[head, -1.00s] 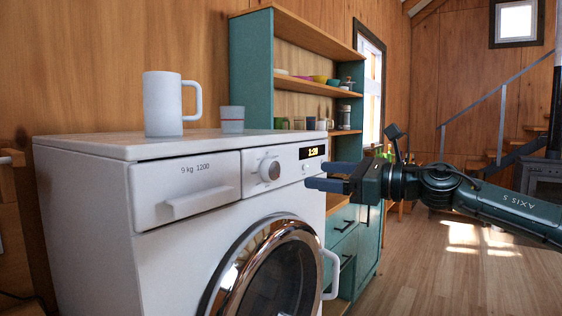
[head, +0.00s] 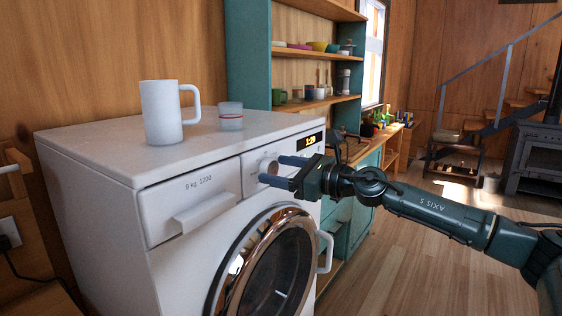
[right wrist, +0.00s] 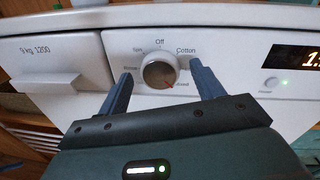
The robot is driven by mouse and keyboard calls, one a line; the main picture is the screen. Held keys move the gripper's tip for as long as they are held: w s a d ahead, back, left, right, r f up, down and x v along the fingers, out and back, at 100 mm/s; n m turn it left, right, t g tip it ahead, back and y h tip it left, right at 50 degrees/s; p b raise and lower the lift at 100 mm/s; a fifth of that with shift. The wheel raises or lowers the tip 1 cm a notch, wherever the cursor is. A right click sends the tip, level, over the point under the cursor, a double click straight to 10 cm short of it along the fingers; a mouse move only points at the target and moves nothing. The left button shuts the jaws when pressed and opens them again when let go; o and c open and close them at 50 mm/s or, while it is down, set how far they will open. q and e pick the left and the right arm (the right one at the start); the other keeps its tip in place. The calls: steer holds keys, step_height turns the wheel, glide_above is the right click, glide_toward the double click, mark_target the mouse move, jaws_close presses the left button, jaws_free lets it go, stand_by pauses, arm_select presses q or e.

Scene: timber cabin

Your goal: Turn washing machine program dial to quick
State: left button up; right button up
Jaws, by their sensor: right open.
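The white washing machine (head: 125,150) stands at the left of the head view. Its round program dial (right wrist: 159,71) is in the middle of the front panel in the right wrist view. Around it I read Off at the top, Cotton at upper right, and smaller words at the left. A red mark on the dial points to the lower right, near a small word I cannot read. My right gripper (head: 272,169) is open, with one finger on each side of the dial. I cannot tell whether the fingers touch it. In the head view the dial is partly hidden by the fingers.
A white mug (head: 162,112) and a small cup (head: 231,117) stand on the machine's top. The detergent drawer (right wrist: 66,62) is left of the dial. The lit display (right wrist: 297,58) and a small button (right wrist: 270,83) are to its right. A teal shelf unit (head: 248,55) stands behind.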

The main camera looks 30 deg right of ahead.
steer(key=c, duration=1)
